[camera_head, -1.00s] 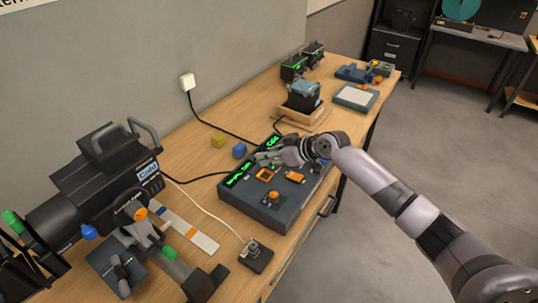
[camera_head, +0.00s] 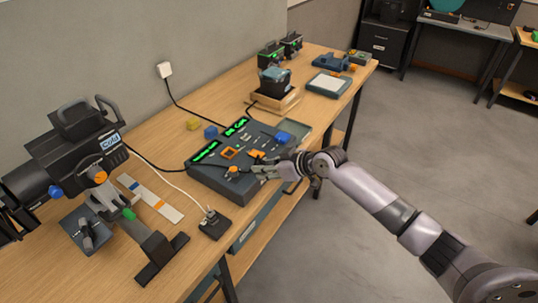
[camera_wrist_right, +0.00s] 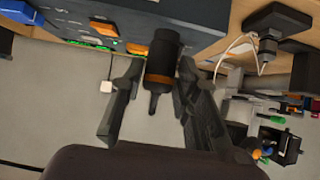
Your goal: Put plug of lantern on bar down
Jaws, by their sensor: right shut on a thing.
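The lantern (camera_head: 75,165) is a large dark stage light at the left of the bench, on a dark bar (camera_head: 150,245). My right gripper (camera_head: 258,170) is at the front edge of the dark fader desk (camera_head: 205,181). In the right wrist view it is shut on the plug (camera_wrist_right: 163,48), a black cylinder with an orange band and a narrow tail. The plug lies between the two fingers (camera_wrist_right: 161,70). In the head view I cannot make the plug out clearly. My left gripper is not in view.
A black socket box (camera_head: 215,229) with a white cable stands left of the desk. Yellow (camera_head: 193,124) and blue (camera_head: 211,132) blocks lie behind the desk. A wooden tray (camera_head: 275,106) stands beyond it.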

